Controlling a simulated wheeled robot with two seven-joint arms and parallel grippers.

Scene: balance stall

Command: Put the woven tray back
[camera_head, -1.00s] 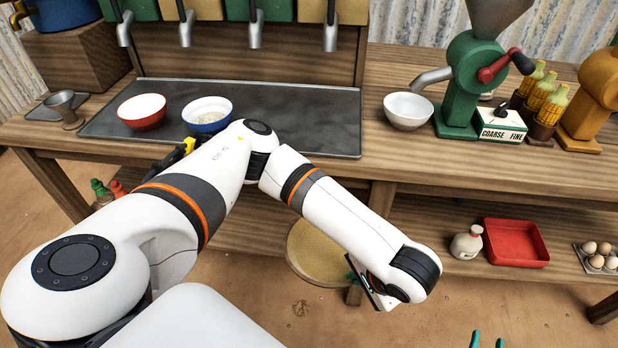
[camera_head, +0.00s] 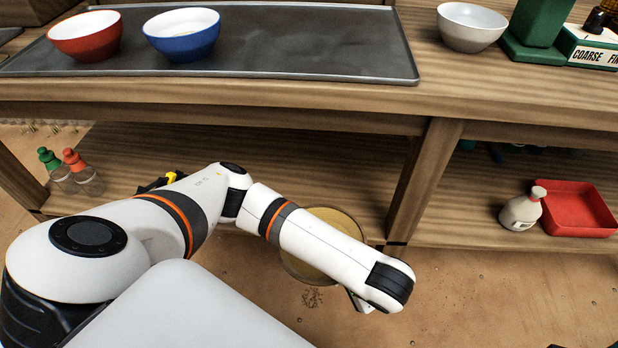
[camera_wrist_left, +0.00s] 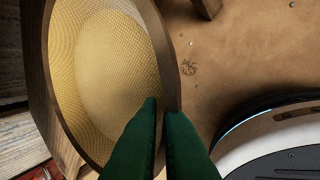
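The woven tray (camera_head: 343,222) is round, with a tan mesh and a brown rim. In the head view it is low by the front edge of the lower shelf, partly hidden behind my left forearm. In the left wrist view the tray (camera_wrist_left: 112,75) fills the left side. My left gripper (camera_wrist_left: 165,108) has its two green fingers close together at the tray's rim, one on each side, and looks shut on it. In the head view my left arm hides most of this gripper (camera_head: 359,302). I cannot tell whether the tray touches the floor. My right gripper is not clearly visible.
The lower shelf (camera_head: 320,165) has clear wood behind the tray, beside a post (camera_head: 423,180). Two capped bottles (camera_head: 72,172) stand left; a white jug (camera_head: 521,210) and red tray (camera_head: 578,209) are right. Bowls stand on the counter above. Crumbs (camera_head: 312,298) lie on the floor.

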